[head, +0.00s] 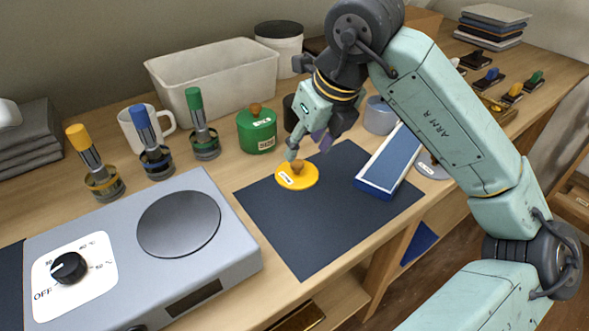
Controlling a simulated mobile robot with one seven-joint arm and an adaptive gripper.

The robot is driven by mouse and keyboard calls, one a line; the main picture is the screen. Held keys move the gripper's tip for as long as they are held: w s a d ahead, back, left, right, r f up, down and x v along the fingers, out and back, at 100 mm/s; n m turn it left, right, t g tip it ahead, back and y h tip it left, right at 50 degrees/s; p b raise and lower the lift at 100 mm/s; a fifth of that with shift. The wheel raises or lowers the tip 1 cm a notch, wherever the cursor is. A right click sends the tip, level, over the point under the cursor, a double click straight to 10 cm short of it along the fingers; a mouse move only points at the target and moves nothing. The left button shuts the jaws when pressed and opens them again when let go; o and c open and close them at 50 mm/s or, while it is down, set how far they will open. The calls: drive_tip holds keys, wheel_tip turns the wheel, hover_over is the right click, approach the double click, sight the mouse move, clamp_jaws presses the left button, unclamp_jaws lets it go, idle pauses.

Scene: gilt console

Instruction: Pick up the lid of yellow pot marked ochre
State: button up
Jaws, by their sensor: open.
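A round, flat yellow lid (285,183) with a brown knob and a small white label lies on the dark mat (310,235). The label is too small to read. My gripper (306,148) is open, just above the lid, with one fingertip close to the knob. Whether it touches the knob I cannot tell. No yellow pot body shows clearly; the arm hides part of the table behind the gripper.
A green lidded pot (257,134) stands behind the mat, left of my gripper. A blue-and-white tray (387,165) and a grey disc (432,168) lie to the right. A hotplate (140,285) stands front left. Marker-like bottles (156,160) and a white bin (215,78) stand behind.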

sight(298, 163)
drive_tip(key=shift+p+x, duration=0.85)
drive_tip(key=shift+x, duration=2.5)
drive_tip(key=shift+w+r, duration=0.1)
drive_tip(key=shift+w, duration=0.05)
clamp_jaws()
